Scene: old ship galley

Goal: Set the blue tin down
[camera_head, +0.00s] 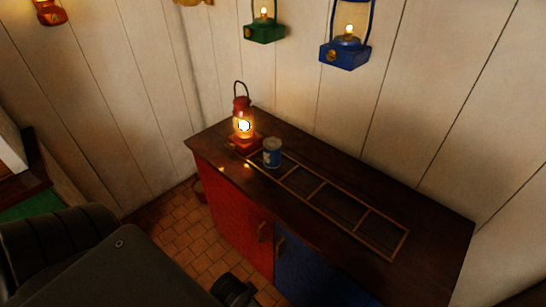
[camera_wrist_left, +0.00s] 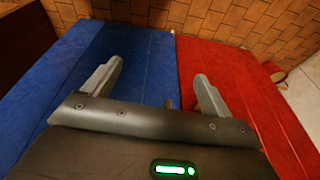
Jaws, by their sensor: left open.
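The blue tin (camera_head: 272,154) stands upright on the dark wooden counter, at the far left end of a low wooden frame (camera_head: 290,187) with several compartments. I cannot tell whether it sits fully inside the end compartment or on its edge. The tin is apart from any gripper. My left gripper (camera_wrist_left: 158,70) is open and empty in the left wrist view, in front of the blue door (camera_wrist_left: 145,65) and red door (camera_wrist_left: 240,100) of the cabinet. Its fingers do not show clearly in the head view. My right gripper is not in view.
A lit red lantern (camera_head: 242,128) stands on the counter close behind and left of the tin. A green lantern (camera_head: 264,30) and a blue lantern (camera_head: 345,52) hang above by the plank wall. The frame's other compartments and the counter's right end (camera_head: 440,225) are clear.

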